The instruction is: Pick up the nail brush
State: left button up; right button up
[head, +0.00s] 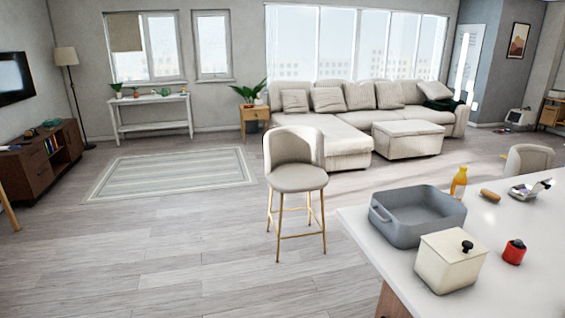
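A small tan oblong object (490,195), which looks like the nail brush, lies on the white countertop (525,285) at the right of the head view. It lies between a yellow bottle (459,182) and a silver dish (525,191). It is too small to make out any bristles. Neither of my grippers is in view.
A grey basin (410,235), a cream lidded box (450,262) and a red container with a black knob (514,252) stand on the countertop nearer to me. A cream bar stool (297,178) stands left of the counter. The floor (170,255) at left is clear.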

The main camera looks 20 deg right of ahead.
aim_at(487, 193)
jog(key=i+z, duration=0.35)
jog(key=i+j+z, duration=0.1)
jog(key=i+z, duration=0.25)
jog(key=i+j+z, duration=0.35)
jog(key=i+z, duration=0.25)
jog(key=z, duration=0.25)
jog(key=i+z, duration=0.3)
jog(key=z, duration=0.2)
jog(key=i+j+z, duration=0.2)
jog(key=z, duration=0.3)
